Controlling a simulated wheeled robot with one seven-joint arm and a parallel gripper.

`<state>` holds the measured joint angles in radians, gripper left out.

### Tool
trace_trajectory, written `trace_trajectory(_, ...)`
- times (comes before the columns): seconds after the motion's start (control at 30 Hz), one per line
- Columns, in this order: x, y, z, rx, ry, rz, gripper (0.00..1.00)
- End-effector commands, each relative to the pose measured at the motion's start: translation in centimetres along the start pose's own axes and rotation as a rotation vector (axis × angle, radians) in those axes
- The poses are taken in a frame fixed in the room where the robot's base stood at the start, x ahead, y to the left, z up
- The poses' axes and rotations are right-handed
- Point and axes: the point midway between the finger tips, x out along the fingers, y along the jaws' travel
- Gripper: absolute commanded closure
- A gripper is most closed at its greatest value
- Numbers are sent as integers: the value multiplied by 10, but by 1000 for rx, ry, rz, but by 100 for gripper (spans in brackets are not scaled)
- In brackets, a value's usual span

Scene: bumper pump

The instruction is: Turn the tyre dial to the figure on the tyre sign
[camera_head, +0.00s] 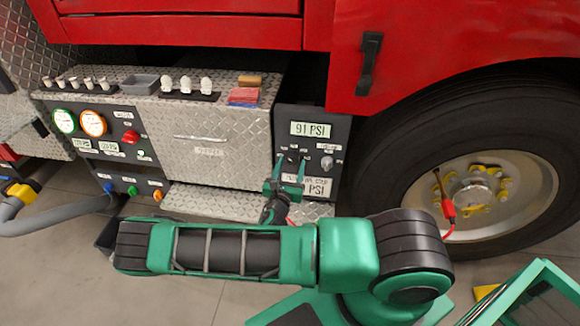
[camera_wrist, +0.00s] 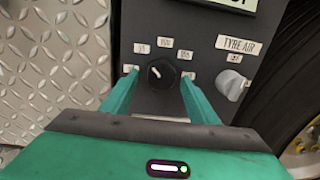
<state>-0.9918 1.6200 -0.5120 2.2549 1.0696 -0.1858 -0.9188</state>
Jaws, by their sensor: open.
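The tyre dial (camera_wrist: 164,73) is a round black knob with a white pointer mark, in the middle of the wrist view. Its pointer leans to the upper left. Small figure labels stand around it, too blurred to read surely. My gripper (camera_wrist: 158,92) is open, with one green finger on each side of the dial; whether they touch it I cannot tell. In the head view my gripper (camera_head: 287,176) is at the dark tyre panel (camera_head: 341,133). A display (camera_head: 310,129) there reads 91 PSI. A lower sign (camera_head: 319,187) ends in PSI; my gripper hides part of it.
A grey knob (camera_wrist: 231,84) sits right of the dial under a TYRE AIR label (camera_wrist: 239,44). A pump panel (camera_head: 98,147) with gauges is at the left. A tread-plate step (camera_head: 215,203) lies below, and the truck wheel (camera_head: 475,195) stands at the right.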

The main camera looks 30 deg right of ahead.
Motion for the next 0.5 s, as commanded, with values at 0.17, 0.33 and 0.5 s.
trace_trajectory(0.17,4,0,0,0,0,1,46)
trace_trajectory(0.33,4,0,0,0,0,1,46)
trace_trajectory(0.5,4,0,0,0,0,1,86)
